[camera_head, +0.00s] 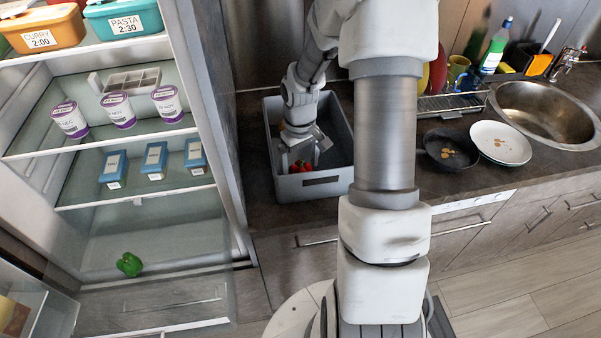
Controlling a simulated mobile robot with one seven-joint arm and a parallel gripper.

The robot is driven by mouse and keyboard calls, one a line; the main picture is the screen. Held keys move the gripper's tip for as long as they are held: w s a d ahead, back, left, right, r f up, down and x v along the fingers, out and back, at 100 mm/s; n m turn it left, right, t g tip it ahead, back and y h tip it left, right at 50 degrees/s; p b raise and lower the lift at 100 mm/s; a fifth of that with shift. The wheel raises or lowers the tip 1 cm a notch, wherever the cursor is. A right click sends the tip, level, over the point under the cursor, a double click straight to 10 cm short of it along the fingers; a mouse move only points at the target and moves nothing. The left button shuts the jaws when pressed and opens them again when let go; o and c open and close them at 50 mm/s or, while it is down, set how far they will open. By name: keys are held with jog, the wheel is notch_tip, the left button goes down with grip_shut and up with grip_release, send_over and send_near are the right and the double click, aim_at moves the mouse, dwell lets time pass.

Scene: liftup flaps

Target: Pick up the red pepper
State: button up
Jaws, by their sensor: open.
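The red pepper (302,167) lies inside a grey crate (308,189) on the dark counter, near the crate's front wall. Only part of it shows, since the crate wall and my gripper hide the rest. My gripper (303,160) points down into the crate, directly over the pepper. Its fingers are open, and the pepper appears between or just below them. I cannot tell whether the fingers touch it.
An open fridge stands at the left, with a green pepper (129,264) on a low shelf and cartons and tubs above.

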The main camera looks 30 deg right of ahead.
jog(key=shift+f, duration=1.5)
jog(key=shift+c, duration=0.3)
jog(key=c, duration=1.4)
